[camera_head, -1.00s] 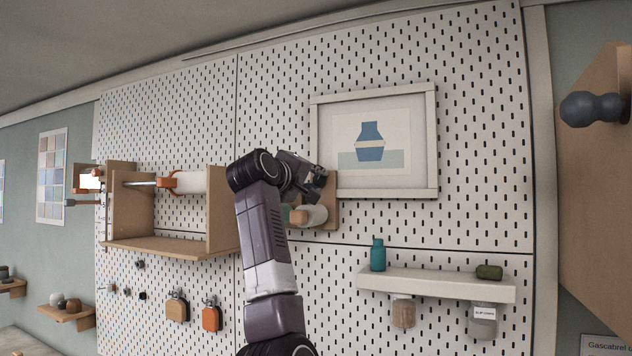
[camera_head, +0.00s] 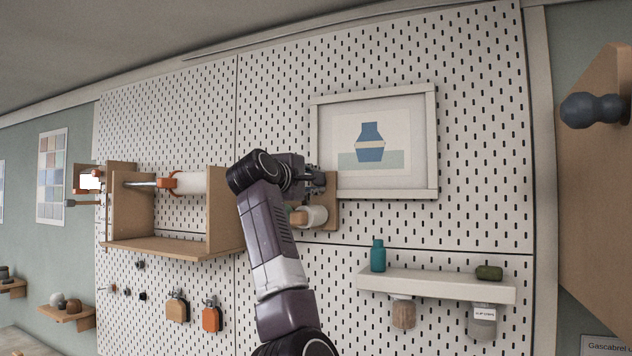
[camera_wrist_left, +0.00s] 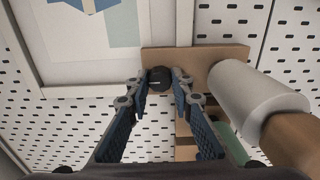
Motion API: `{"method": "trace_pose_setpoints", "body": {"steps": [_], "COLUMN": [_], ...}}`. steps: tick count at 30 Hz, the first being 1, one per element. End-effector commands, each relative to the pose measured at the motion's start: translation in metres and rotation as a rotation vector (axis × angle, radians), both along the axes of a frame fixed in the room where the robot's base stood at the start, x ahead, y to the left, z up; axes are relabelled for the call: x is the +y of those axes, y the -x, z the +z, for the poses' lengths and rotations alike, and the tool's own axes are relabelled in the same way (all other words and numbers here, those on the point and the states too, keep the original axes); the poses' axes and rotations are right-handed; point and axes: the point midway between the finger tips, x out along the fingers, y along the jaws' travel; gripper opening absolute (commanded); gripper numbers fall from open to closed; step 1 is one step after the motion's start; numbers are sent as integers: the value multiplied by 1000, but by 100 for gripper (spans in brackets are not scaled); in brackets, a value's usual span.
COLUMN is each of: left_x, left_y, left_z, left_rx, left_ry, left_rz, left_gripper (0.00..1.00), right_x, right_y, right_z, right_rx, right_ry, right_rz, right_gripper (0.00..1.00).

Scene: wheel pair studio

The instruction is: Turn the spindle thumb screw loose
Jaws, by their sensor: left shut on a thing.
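The thumb screw (camera_wrist_left: 159,79), a dark round knob with a pale line on its face, sits on a wooden plate (camera_wrist_left: 200,58) in the left wrist view. My left gripper (camera_wrist_left: 160,84) has one blue-padded fingertip on each side of the knob and is shut on it. In the head view my left gripper (camera_head: 305,182) is at the wooden plate (camera_head: 331,190), and the arm hides the knob. A white cylinder with a wooden end (camera_head: 314,215) sticks out just below the gripper; it is also at the right in the wrist view (camera_wrist_left: 252,92). My right gripper is not in view.
A framed vase picture (camera_head: 372,195) hangs close above and right of the gripper. A wooden box shelf (camera_head: 165,246) holding a rod and white roll is at the left.

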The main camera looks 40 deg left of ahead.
Motion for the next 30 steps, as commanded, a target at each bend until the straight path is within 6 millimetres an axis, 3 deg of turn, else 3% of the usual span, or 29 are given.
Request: {"method": "trace_pose_setpoints", "body": {"steps": [10,11,15,25,30], "left_x": [1,0,0,0,-4], "left_y": [1,1,1,2,17], "left_z": [2,2,1,0,1], "left_rx": [-6,-6,-5,-1,-4], "left_ry": [2,1,2,1,1], "left_rz": [1,1,1,0,2], "left_gripper": [0,24,39,39,39], "right_x": [0,0,0,-2,-1], "right_y": [0,0,0,1,1], "right_z": [0,0,0,0,0], "right_rx": [0,0,0,2,1], "right_ry": [0,0,0,2,1], "right_rz": [0,0,0,0,0], "right_gripper": [40,40,40,40,40]}}
